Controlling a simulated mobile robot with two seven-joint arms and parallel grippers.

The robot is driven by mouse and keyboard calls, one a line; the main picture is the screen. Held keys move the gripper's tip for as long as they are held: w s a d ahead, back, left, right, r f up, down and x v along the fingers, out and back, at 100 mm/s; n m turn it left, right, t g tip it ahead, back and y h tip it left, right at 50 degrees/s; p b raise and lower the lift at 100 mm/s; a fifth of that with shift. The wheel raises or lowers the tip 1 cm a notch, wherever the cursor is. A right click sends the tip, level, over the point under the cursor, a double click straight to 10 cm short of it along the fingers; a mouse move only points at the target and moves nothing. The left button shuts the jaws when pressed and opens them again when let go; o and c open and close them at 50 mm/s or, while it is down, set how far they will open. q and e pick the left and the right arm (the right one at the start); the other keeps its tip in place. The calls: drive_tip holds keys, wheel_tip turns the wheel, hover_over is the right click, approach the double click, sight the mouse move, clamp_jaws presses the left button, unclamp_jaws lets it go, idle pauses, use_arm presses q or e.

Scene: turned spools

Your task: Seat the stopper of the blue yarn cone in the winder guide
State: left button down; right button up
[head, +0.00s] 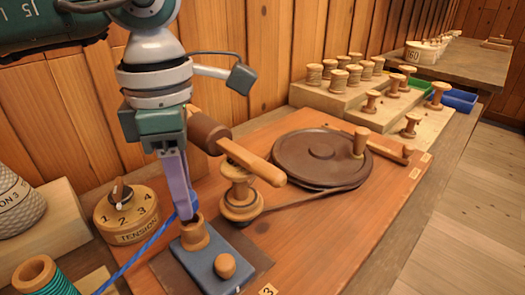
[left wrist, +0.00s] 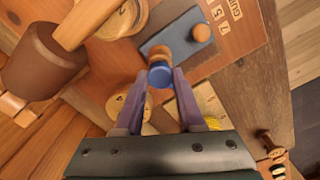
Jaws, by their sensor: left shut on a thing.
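My left gripper (head: 187,208) points down at the blue plate with a wooden guide post (head: 194,236) and a round knob (head: 225,265). In the left wrist view, its fingers (left wrist: 160,76) are shut on a small blue stopper (left wrist: 160,78). The stopper is right at the guide post (left wrist: 157,53), lined up over its end or touching it; I cannot tell how deep it sits. In the head view the fingers mostly hide the stopper. A blue yarn (head: 145,246) runs from the fingertips to the lower left. The right gripper is not in view.
A brown mallet (head: 208,133) with a wooden handle lies close right of the gripper, by a wooden spool (head: 240,195). A tension dial (head: 125,212) stands left, a green yarn cone (head: 45,276) front left. A dark turntable (head: 320,158) and several spools are behind. The board's front right is clear.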

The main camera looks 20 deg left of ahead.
use_arm(q)
drive_tip(key=shift+f+b, duration=0.95)
drive_tip(key=shift+f, duration=0.15)
drive_tip(key=shift+c, duration=0.2)
unclamp_jaws()
drive_tip(key=shift+r, duration=0.1)
wheel_tip(320, 180, up, 9)
drive_tip(key=p, duration=0.7)
